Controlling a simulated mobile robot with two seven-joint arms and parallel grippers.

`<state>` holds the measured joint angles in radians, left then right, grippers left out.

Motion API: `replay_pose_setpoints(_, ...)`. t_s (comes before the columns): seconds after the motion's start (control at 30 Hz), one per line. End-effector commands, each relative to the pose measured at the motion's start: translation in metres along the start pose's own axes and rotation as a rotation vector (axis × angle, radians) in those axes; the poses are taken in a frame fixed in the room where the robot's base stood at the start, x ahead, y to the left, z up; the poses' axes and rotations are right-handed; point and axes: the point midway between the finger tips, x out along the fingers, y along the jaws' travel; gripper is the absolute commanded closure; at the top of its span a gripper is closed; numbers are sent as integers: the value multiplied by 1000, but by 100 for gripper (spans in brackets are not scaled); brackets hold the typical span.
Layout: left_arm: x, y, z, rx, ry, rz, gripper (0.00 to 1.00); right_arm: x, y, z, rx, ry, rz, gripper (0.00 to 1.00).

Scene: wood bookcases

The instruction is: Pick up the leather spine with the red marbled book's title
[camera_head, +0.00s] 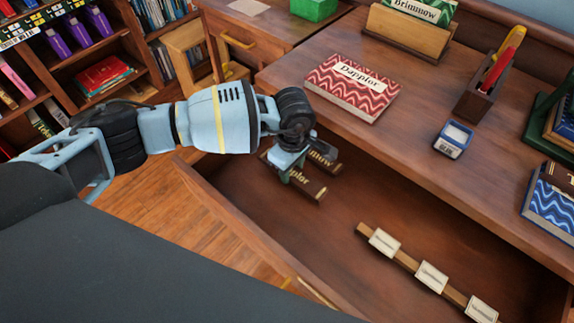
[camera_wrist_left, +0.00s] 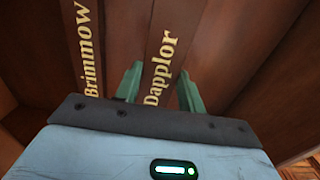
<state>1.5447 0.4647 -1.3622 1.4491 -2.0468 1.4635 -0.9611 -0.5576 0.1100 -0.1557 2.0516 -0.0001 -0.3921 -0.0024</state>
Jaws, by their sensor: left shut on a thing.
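The red marbled book (camera_head: 352,84) lies on the desk top, and its label reads "Dapplor". The brown leather spine lettered "Dapplor" (camera_head: 311,188) is in the open drawer; it also shows in the left wrist view (camera_wrist_left: 163,52). My left gripper (camera_head: 287,174) reaches down into the drawer. In the left wrist view its green fingers (camera_wrist_left: 160,90) are on either side of the Dapplor spine, shut on it near its lettered end. A second leather spine, "Brimmow" (camera_wrist_left: 84,48), lies beside it, outside the fingers. My right gripper is not in view.
The open drawer (camera_head: 240,208) also holds a wooden strip with white cards (camera_head: 405,261). On the desk are a blue-and-white small box (camera_head: 453,139), a pen holder (camera_head: 482,98), a green-labelled book in a stand (camera_head: 415,12) and a blue marbled book (camera_head: 552,203).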

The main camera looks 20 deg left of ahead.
Motion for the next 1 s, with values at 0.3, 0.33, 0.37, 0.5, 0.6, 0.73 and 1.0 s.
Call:
replay_pose_setpoints(0.3, -6, -21, 81, 6, -2, 0, 82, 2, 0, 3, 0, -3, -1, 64)
replay_pose_setpoints(0.33, -7, -23, 87, 5, -2, 0, 82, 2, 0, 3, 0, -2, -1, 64)
replay_pose_setpoints(0.37, -8, -24, 93, 6, -3, 1, 82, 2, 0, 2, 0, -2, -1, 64)
replay_pose_setpoints(0.5, -10, -30, 115, 3, -1, 1, 82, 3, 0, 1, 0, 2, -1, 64)
replay_pose_setpoints(0.6, -11, -32, 125, 2, -1, 1, 82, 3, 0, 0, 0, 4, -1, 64)
replay_pose_setpoints(0.73, -12, -34, 132, 0, 0, 1, 82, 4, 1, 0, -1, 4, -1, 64)
replay_pose_setpoints(1.0, -16, -34, 134, -1, 2, 5, 82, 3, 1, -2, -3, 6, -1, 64)
